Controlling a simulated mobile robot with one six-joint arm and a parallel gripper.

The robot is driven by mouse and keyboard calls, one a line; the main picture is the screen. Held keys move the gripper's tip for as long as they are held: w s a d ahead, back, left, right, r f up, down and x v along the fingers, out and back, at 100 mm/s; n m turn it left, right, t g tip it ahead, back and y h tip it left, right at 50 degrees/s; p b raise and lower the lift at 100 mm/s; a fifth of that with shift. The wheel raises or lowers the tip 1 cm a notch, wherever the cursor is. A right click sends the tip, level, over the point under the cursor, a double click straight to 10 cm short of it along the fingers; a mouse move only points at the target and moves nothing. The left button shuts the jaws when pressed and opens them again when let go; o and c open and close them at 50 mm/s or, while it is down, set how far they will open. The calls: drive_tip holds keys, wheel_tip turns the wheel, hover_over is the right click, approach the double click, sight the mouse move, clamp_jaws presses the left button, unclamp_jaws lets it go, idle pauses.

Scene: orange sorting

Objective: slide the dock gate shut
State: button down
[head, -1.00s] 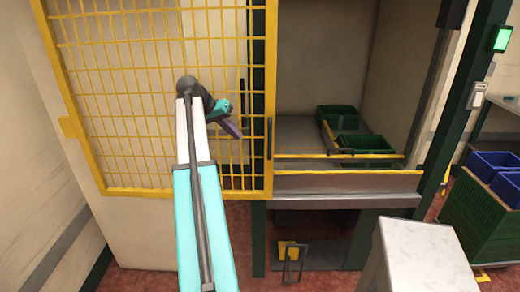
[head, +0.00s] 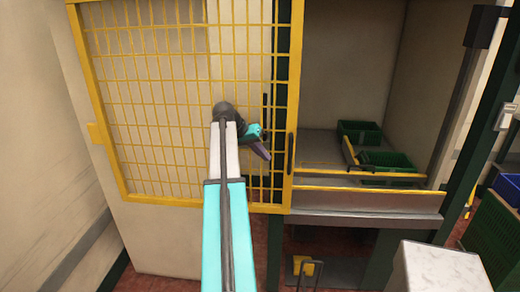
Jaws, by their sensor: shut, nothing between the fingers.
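The dock gate (head: 295,110) is a yellow-framed mesh panel in the left half of the head view. It covers the left side, and the dock opening to its right is uncovered. A dark upright handle (head: 290,153) sits on the gate's right frame bar. My gripper (head: 264,153) is shut and empty, in front of the mesh and a little left of the handle, apart from it in the picture. Its fingertips are small and partly unclear. I cannot tell how far it is from the mesh.
Inside the opening are two green crates (head: 359,125) (head: 404,174) on a grey deck with a yellow-edged front. A dark green post (head: 476,130) with a grey switch box (head: 507,116) bounds the right. A pale metal block (head: 437,267) stands at the lower right.

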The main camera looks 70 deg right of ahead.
sight(281, 163)
drive_tip(key=shift+s+d+f+p, duration=0.35)
drive_tip(key=shift+s+f+p, duration=0.2)
drive_tip(key=shift+s, duration=0.45)
drive_tip(key=shift+s+d+f+p, duration=0.35)
drive_tip(key=shift+s+f, duration=0.35)
drive_tip(key=shift+s, duration=0.35)
drive_tip(key=shift+s+d+f+p, duration=0.3)
drive_tip(key=shift+s+f+p, duration=0.3)
drive_tip(key=shift+s, duration=0.4)
drive_tip(key=shift+s, duration=0.1)
